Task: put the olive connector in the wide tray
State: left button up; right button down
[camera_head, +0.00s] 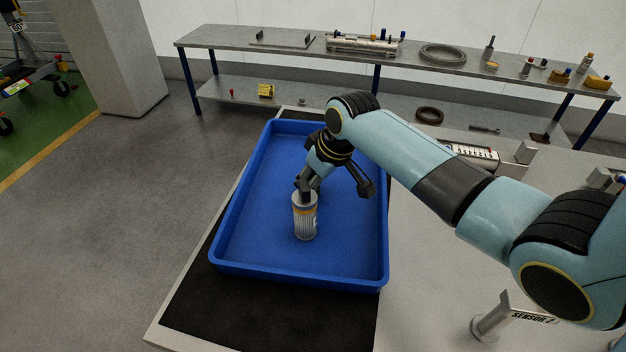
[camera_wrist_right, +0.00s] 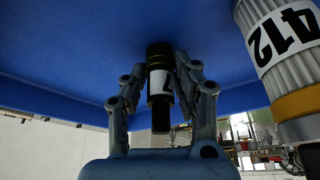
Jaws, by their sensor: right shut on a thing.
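The wide tray (camera_head: 262,165) is a big blue tray on a black mat. My right gripper (camera_head: 302,186) reaches down into it, its fingertips close behind the top of a can. In the right wrist view my right gripper (camera_wrist_right: 161,92) is shut on the olive connector (camera_wrist_right: 158,58), a small dark cylinder with an olive band and a white label. The blue tray surface (camera_wrist_right: 85,38) lies beyond it; I cannot tell whether the connector touches it. In the head view the connector is hidden behind the can and fingers. My left gripper is not in view.
A ribbed silver can (camera_head: 305,222) with an orange band stands in the tray; it is close beside the gripper in the wrist view (camera_wrist_right: 282,48). A sensor stand (camera_head: 492,318) is at front right. A long shelf (camera_head: 230,42) with parts runs along the back.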

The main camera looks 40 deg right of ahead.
jog(key=shift+f, duration=0.15)
jog(key=c, duration=1)
grip_release()
jog(key=v, duration=1.2)
jog(key=shift+p, duration=0.3)
